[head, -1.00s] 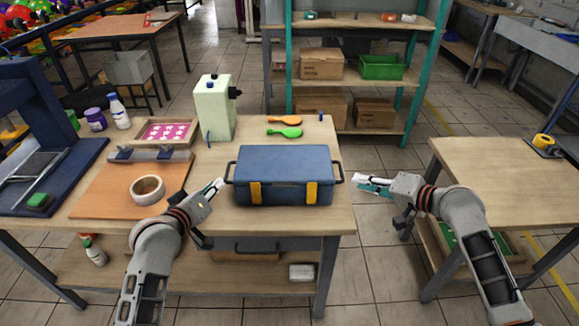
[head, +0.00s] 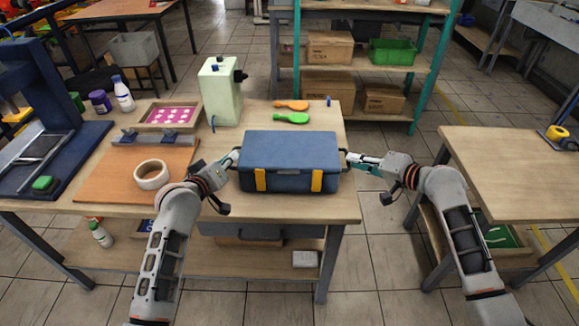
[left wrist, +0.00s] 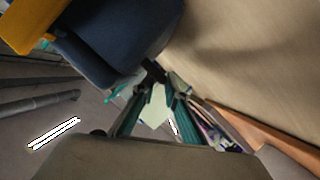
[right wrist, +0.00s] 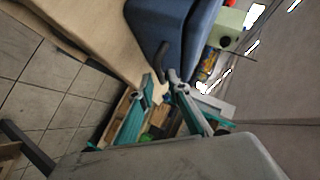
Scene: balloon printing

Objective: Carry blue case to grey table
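The blue case (head: 289,158) with two yellow latches and dark end handles sits closed on the wooden-topped table. It also shows in the left wrist view (left wrist: 125,35) and right wrist view (right wrist: 160,20). My left gripper (head: 234,158) is at the left handle, its fingers apart on either side of it (left wrist: 153,88). My right gripper (head: 350,158) is at the right handle (right wrist: 162,58), its fingertips apart around its end. Neither grip looks closed. A grey-topped table (head: 548,22) stands at the far upper right, partly out of view.
A wooden-topped table (head: 510,165) stands at the right across a floor gap. On the case's table are a pale green container (head: 221,92), orange and green paddles (head: 292,118), a tape roll (head: 151,176) and a blue press (head: 45,125). A teal-framed shelf (head: 425,75) stands behind.

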